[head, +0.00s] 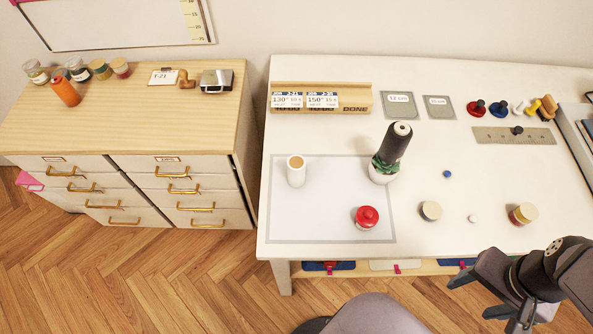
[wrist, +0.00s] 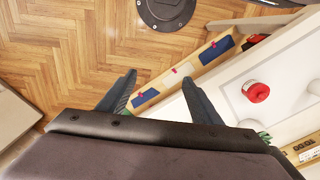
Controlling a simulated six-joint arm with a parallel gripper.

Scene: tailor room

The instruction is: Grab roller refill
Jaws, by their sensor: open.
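A short white cylinder with a tan ring at its top (head: 296,172), which looks like the roller refill, stands upright on the left part of the pale mat (head: 330,222). I do not make it out in the wrist view. My gripper (head: 472,299) is at the lower right of the head view, far from that cylinder, by the table's front edge. In the wrist view its two fingers (wrist: 158,82) are spread with nothing between them, above the floor and the table's front shelf.
A wooden rack with cards (head: 320,97) is behind. The mat's middle is clear.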

